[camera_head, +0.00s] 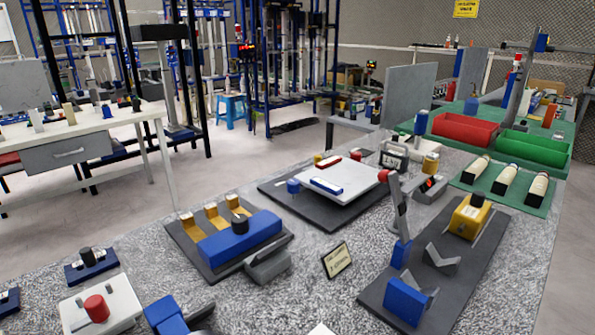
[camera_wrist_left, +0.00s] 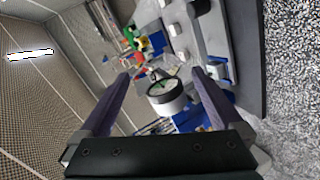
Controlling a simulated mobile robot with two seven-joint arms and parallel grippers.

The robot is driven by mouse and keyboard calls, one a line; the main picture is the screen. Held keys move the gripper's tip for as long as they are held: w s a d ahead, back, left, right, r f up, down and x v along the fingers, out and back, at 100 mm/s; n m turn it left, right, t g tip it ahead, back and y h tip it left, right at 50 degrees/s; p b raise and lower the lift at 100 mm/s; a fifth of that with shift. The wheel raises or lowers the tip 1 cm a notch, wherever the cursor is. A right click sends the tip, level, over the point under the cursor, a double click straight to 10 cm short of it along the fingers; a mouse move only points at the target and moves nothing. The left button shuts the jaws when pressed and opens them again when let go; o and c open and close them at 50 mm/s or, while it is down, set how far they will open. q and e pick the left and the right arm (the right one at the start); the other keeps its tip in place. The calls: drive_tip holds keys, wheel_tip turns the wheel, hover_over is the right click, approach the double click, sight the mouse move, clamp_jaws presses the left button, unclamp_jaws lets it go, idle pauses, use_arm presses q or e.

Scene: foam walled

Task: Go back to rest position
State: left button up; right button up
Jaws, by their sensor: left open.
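My left gripper (camera_wrist_left: 161,73) shows in the left wrist view, its two purple-grey fingers spread apart. A white round piece with a dark top (camera_wrist_left: 167,98) appears between the fingers. It looks clear of both, but its distance from them is hard to judge. The wrist view is strongly tilted. I cannot make out either of my grippers in the head view, and my right gripper shows in neither view.
A speckled worktop (camera_head: 330,215) holds a dark plate with a blue block (camera_head: 240,238), a white slab (camera_head: 338,180) and a yellow block fixture (camera_head: 468,218). Red (camera_head: 463,129) and green bins (camera_head: 535,148) stand behind. Open floor (camera_head: 235,165) lies beyond its left edge.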

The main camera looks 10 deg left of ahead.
use_arm(q)
drive_tip(key=s+a+r+m+g+y+p, duration=0.2)
drive_tip(key=a+r+m+g+y+p, duration=0.2)
drive_tip(key=a+m+g+y, duration=0.35)
wheel_tip(320, 180, up, 37)
drive_tip(key=y+p, duration=0.1)
drive_tip(key=p, duration=3.7)
drive_tip(key=shift+s+d+m+t, duration=0.25)
drive_tip(key=shift+d+m+t, duration=0.1)
drive_tip(key=shift+t, duration=0.1)
drive_tip(key=shift+y, duration=0.25)
drive_tip(key=shift+r, duration=0.1)
